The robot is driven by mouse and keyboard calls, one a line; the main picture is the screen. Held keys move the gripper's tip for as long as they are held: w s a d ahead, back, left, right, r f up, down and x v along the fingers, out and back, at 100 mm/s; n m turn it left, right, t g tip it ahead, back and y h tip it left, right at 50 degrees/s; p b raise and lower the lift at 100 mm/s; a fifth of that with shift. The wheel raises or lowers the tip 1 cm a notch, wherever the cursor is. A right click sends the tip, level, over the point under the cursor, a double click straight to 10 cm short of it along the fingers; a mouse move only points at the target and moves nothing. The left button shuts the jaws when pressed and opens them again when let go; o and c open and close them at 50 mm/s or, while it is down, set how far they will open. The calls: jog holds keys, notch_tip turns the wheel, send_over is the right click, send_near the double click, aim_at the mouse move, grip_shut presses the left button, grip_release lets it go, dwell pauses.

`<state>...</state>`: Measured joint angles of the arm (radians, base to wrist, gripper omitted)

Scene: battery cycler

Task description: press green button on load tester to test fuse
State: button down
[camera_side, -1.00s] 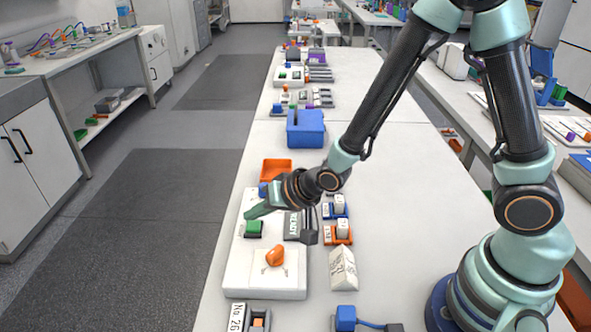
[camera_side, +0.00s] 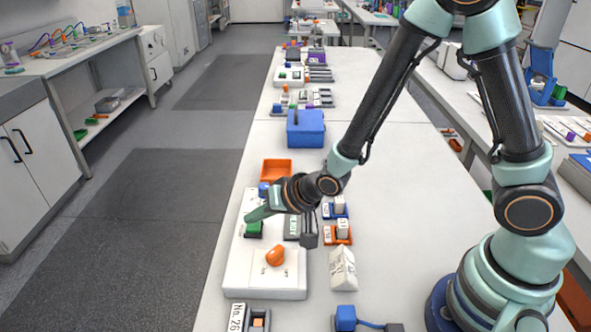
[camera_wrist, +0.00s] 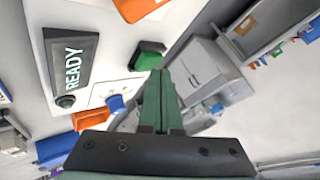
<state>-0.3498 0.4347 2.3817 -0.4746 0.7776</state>
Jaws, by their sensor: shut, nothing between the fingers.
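The load tester (camera_side: 265,284) is a white box on the near left of the table. Its green button (camera_side: 254,231) sits on the top near the left edge and also shows in the wrist view (camera_wrist: 147,55). My gripper (camera_side: 250,217) is shut and empty, its green fingertips just above and behind the button. In the wrist view my fingertips (camera_wrist: 159,74) lie close to the button; I cannot tell whether they touch it. The tester's dark display (camera_wrist: 73,72) reads READY. An orange knob (camera_side: 275,256) sits on the tester's near part. I cannot make out a fuse.
An orange tray (camera_side: 276,169) and a blue box (camera_side: 305,128) stand behind the tester. Small blue and orange holders (camera_side: 338,234) with white labelled blocks stand to its right, near a white tent card (camera_side: 342,268). The table's right half is mostly clear.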

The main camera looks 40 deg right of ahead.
aim_at(258, 228)
jog(key=shift+f, duration=0.5)
dwell(0.7)
dwell(0.3)
jog(key=shift+r, duration=0.95)
jog(key=shift+r, duration=2.45)
